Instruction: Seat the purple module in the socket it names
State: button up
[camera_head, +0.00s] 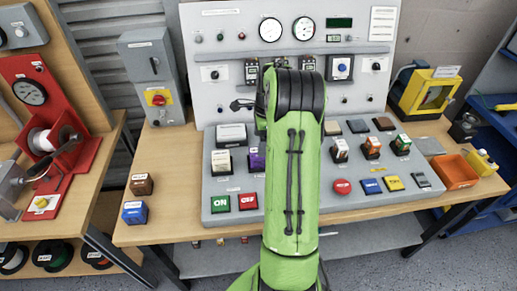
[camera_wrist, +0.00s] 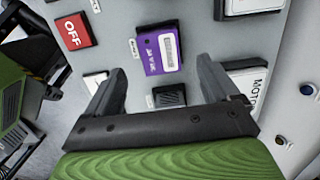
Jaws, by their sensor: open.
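The purple module (camera_wrist: 158,52) sits on the grey sloped console (camera_wrist: 112,22), with a white label on its top that is too blurred to read surely. It also shows in the head view (camera_head: 257,161), partly hidden by my green arm. My gripper (camera_wrist: 165,82) is open and empty. In the wrist view its two dark fingers are spread wide, with the module ahead of them and between their lines. The module does not touch the fingers in this view. In the head view my arm hides the gripper. I cannot tell which socket the module names.
A white block (camera_wrist: 248,84) stands close by the right finger, and a red OFF button (camera_wrist: 73,31) lies to the left. A small black part (camera_wrist: 169,96) lies between the fingers. Several modules stand on the console's right side, near an orange tray (camera_head: 456,171).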

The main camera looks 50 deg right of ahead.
jog(key=s+a+r+n+t+h, duration=0.1)
jog(key=s+a+r+n+h, duration=0.15)
jog(key=a+r+n, duration=1.2)
jog(key=s+a+r+n+t+y, duration=0.1)
jog(key=s+a+r+n+t, duration=0.1)
jog(key=s+a+n, duration=0.9)
jog(key=s+a+t, duration=0.1)
jog(key=s+a, duration=0.3)
jog(key=a, duration=0.2)
jog(key=shift+s+r+t+p, duration=0.2)
jog(key=shift+s+t+p, duration=0.05)
jog(key=shift+t+p, duration=0.1)
jog(key=shift+n+y, duration=0.25)
